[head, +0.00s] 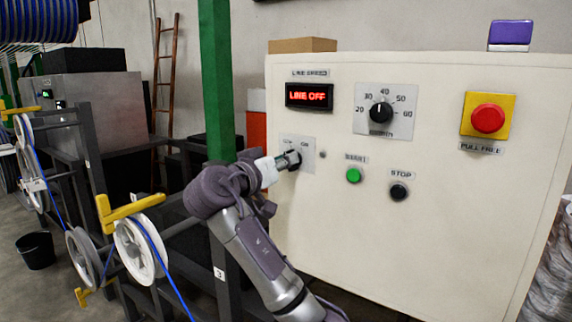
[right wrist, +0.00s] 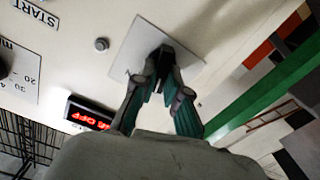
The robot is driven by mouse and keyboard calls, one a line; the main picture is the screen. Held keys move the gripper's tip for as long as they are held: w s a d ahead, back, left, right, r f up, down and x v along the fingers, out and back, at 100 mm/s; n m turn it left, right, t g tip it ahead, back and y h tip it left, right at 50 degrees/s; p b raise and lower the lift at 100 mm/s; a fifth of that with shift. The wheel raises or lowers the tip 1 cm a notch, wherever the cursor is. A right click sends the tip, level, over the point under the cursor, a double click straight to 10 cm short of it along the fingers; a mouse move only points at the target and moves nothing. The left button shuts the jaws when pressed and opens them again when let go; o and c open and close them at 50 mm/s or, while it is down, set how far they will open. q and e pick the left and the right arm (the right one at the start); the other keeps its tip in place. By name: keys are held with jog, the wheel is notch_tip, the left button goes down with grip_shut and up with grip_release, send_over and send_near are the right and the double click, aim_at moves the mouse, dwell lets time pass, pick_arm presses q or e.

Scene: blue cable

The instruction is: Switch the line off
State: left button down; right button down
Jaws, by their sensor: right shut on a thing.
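The cream control panel (head: 440,250) fills the right of the head view. Its red display (head: 309,96) reads LINE OFF. Below the display is a light switch plate (head: 307,144) with a black rotary knob (head: 295,157). My right gripper (head: 284,162) reaches the plate from the left. In the right wrist view, the fingers of my right gripper (right wrist: 161,84) are closed around the black knob (right wrist: 164,56) on its plate (right wrist: 139,42). The fingers hide part of the knob, so its exact angle is unclear. My left gripper is not in view.
The panel also has a speed dial (head: 381,112), a red emergency button (head: 488,118), a green start button (head: 353,175) and a black stop button (head: 398,191). A green post (head: 216,80) stands left of the panel, near my right arm. Cable reels (head: 140,248) stand further left.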

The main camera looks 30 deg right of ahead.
jog(key=shift+n, duration=1.2)
jog(key=shift+w+n, duration=0.1)
jog(key=shift+n, duration=0.2)
jog(key=c, duration=1.2)
grip_release()
jog(key=shift+a, duration=0.15)
jog(key=v, duration=1.2)
jog(key=shift+f, duration=0.1)
